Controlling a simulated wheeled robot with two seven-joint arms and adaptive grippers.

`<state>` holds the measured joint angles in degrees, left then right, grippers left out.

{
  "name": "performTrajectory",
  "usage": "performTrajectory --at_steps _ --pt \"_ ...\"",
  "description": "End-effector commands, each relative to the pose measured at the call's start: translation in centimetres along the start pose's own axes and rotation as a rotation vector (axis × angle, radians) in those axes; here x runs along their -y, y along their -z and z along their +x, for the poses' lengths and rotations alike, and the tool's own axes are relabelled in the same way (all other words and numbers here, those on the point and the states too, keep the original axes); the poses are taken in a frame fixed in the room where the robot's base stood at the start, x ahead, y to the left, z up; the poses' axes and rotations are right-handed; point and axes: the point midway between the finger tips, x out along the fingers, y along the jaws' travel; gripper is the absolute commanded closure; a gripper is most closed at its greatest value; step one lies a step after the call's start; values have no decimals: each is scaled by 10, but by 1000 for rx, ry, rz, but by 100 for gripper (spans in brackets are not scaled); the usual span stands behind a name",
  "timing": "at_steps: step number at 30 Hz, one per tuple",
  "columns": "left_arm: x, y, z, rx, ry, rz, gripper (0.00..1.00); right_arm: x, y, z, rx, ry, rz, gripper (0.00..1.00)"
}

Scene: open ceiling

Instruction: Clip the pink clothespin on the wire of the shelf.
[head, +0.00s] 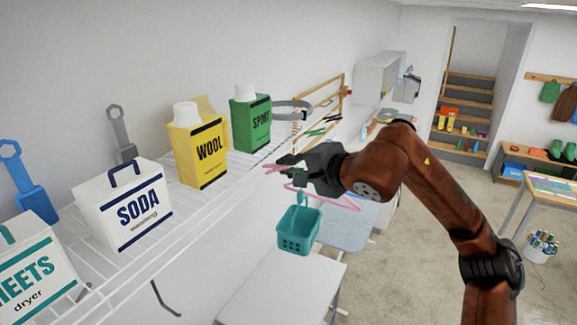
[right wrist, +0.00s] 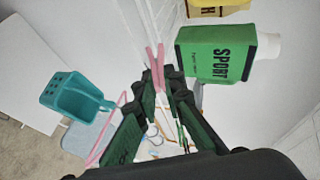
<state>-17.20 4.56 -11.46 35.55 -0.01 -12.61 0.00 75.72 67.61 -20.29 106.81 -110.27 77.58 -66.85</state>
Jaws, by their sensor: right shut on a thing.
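The pink clothespin (head: 273,168) is held at the tips of my right gripper (head: 288,165), its legs pointing left in the head view. In the right wrist view the clothespin (right wrist: 155,65) sticks up from between the fingertips (right wrist: 162,84), which are shut on it. The white wire shelf (head: 152,256) runs along the wall, and the gripper is by its front edge. In the head view the clothespin overlaps that edge; I cannot tell whether it touches a wire. My left gripper is not in view.
The shelf carries a green SPORT carton (head: 250,122), a yellow WOOL carton (head: 197,155) and a white SODA box (head: 125,215). A teal basket (head: 298,232) and a pink hanger (head: 345,204) hang below the gripper. A white surface (head: 270,295) lies lower down.

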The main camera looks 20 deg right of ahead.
Motion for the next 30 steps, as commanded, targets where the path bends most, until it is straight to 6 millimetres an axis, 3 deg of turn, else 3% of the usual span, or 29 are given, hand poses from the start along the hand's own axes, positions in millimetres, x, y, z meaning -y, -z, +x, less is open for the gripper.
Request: performTrajectory --at_steps 30 --pt "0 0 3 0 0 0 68 -4 -8 19 0 0 0 100"
